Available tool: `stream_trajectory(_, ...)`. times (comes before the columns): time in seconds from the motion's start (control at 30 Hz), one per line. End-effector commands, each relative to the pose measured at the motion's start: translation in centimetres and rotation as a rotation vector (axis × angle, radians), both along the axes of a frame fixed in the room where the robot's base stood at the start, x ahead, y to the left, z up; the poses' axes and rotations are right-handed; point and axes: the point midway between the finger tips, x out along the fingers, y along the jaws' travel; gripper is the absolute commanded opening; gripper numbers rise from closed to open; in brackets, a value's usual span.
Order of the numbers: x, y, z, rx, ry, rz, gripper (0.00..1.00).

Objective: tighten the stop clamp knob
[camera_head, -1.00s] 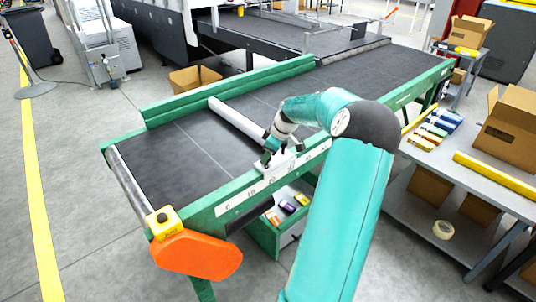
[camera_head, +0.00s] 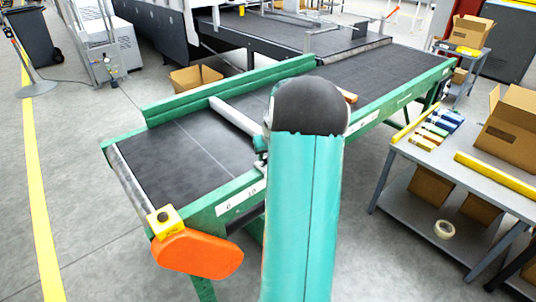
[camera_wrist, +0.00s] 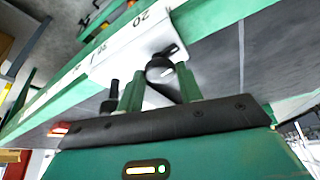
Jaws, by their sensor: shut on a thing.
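In the wrist view, the green fingers of my gripper (camera_wrist: 158,82) are shut on the black stop clamp knob (camera_wrist: 160,68), which has a round end with a pale mark. The knob sits against the white clamp block (camera_wrist: 118,60) on the green scale rail. Another black knob-like piece (camera_wrist: 111,96) stands just left of the fingers. In the head view, the white stop bar (camera_head: 234,116) lies across the dark belt (camera_head: 170,158). My arm hides the clamp, the knob and nearly all of my gripper there.
The green conveyor rail (camera_head: 232,203) carries a numbered scale. A yellow button box (camera_head: 163,221) and an orange guard (camera_head: 198,253) are at the near left corner. A grey bench (camera_head: 420,160) with cartons stands right. A small orange-brown piece (camera_head: 348,96) shows beside my arm.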

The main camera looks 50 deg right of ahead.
Motion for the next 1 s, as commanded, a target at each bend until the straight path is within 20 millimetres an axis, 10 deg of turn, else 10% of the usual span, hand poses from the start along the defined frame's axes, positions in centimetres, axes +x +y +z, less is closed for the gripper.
stream_trajectory(1.0, 0.90, 0.48, 0.01, -0.003, 0.001, -0.958, 0.13)
